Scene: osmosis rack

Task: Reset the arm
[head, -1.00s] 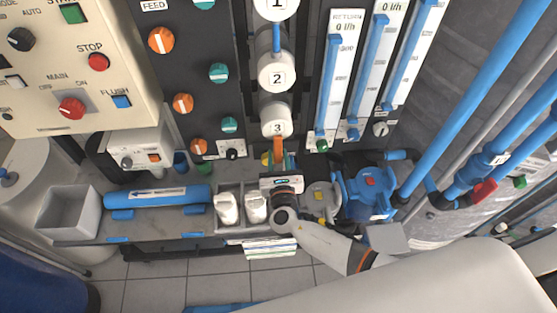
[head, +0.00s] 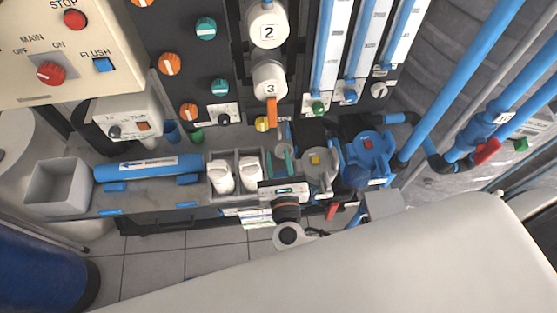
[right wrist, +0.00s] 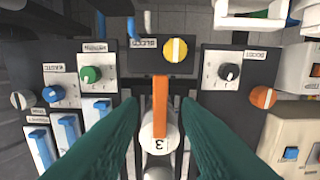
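My right gripper (head: 282,160) is in the head view, in front of the rack's middle. Its two green fingers also show in the right wrist view (right wrist: 155,125), spread apart with nothing held between them. An orange lever (head: 272,112) hangs below the white canister marked 3 (head: 268,75). In the right wrist view the orange lever (right wrist: 160,105) and the canister end (right wrist: 158,140) lie beyond the fingers, in the gap as seen from there. The gripper is apart from the lever. My left gripper is not in view.
White bottles (head: 222,176) stand in a grey tray just left of the right gripper. A blue pump (head: 370,158) and thick blue pipes (head: 455,90) are to the right. A control panel (head: 75,50) is at upper left. Tiled floor (head: 155,262) is clear in front.

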